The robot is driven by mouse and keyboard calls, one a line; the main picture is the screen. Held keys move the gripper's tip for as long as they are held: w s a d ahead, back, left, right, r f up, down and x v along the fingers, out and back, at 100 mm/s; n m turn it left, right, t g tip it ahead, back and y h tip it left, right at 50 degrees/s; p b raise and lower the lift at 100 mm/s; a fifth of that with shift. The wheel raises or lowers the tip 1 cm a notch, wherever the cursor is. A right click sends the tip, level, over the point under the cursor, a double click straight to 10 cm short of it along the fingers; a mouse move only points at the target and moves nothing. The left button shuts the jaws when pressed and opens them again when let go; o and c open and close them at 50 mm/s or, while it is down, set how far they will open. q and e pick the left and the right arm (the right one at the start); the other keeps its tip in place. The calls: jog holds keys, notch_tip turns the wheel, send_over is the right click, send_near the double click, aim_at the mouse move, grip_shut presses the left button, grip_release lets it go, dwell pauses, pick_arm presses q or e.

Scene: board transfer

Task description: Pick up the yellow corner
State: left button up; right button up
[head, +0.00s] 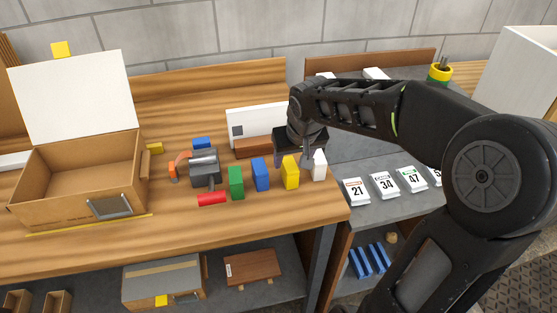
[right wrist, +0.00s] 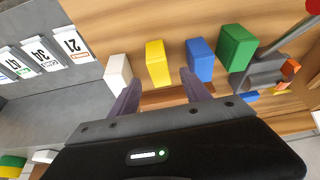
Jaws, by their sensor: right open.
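The yellow corner (head: 290,174) is an upright yellow block on the wooden bench, in a row between a blue block (head: 261,174) and a white block (head: 319,166). It also shows in the right wrist view (right wrist: 158,64), beyond my fingers. My right gripper (head: 300,153) is open and empty, close above and behind the row. In the right wrist view its two fingers (right wrist: 159,93) point towards the yellow corner, one to each side of its line. The yellow corner looks apart from both fingers. My left gripper is not in view.
A green block (head: 236,182) stands left of the blue one, with a red cylinder (head: 212,199) and a grey vise-like tool (head: 205,169) nearby. An open cardboard box (head: 75,182) is at left. Numbered cards (head: 357,191) lie on the lower grey surface at right.

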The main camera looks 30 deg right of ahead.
aim_at(290, 167)
jog(key=shift+s+r, duration=0.1)
jog(key=shift+s, duration=0.1)
jog(key=shift+x, duration=1.35)
jog(key=x, duration=0.5)
jog(key=shift+w, duration=0.1)
grip_shut()
